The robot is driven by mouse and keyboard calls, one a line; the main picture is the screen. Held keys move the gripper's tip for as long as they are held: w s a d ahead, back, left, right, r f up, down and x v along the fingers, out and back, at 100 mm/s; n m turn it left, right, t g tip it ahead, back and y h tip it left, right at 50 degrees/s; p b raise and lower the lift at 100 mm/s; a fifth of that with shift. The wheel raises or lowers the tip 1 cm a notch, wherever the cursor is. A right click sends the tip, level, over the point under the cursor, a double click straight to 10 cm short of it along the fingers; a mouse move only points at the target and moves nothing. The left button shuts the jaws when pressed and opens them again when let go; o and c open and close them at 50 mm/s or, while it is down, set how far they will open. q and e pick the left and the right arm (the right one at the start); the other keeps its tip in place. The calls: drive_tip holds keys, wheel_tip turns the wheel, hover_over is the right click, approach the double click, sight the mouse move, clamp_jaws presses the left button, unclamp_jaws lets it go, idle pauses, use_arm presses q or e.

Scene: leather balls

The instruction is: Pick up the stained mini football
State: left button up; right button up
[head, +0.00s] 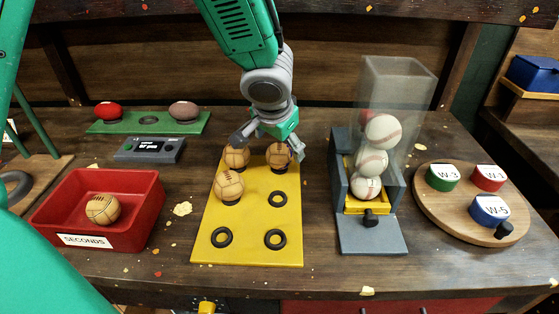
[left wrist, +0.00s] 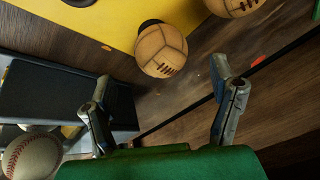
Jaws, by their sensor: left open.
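Several tan, laced mini footballs sit on black rings on a yellow board (head: 250,243): one back left (head: 236,157), one back right (head: 279,156), one in front at left (head: 229,185). The back-right ball looks somewhat darker in the head view, but I cannot clearly tell which ball is stained. My left gripper (head: 271,147) is open, pointing down over the two back balls. In the left wrist view, one football (left wrist: 160,51) shows beyond the gap between the open fingers (left wrist: 164,117). Another (left wrist: 235,6) is cut by the top edge. My right gripper is not in view.
A red SECONDS tray (head: 146,238) at left holds one tan ball (head: 103,209). A clear-topped dispenser (head: 372,242) with baseballs stands right of the board. A round wooden board (head: 440,212) with labelled discs is farther right. A green stand (head: 150,126) is behind.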

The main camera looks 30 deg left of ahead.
sight(280, 159)
use_arm(q)
drive_tip(key=shift+w+d+f, duration=0.15)
drive_tip(key=shift+w+f, duration=0.1)
drive_tip(key=shift+f, duration=0.3)
drive_tip(key=f, duration=0.1)
drive_tip(key=a+f+b, duration=0.1)
drive_tip(key=f, duration=0.1)
drive_tip(key=w+a+f+b, duration=0.1)
drive_tip(key=shift+f, duration=0.3)
drive_tip(key=shift+w+a+f, duration=0.15)
drive_tip(key=shift+w+f, duration=0.1)
drive_tip(key=shift+f, duration=0.05)
drive_tip(key=shift+s+d+r, duration=0.1)
drive_tip(key=shift+d+r, duration=0.1)
drive_tip(key=shift+d, duration=0.4)
drive_tip(key=c, duration=1.3)
drive_tip(key=shift+a, duration=0.1)
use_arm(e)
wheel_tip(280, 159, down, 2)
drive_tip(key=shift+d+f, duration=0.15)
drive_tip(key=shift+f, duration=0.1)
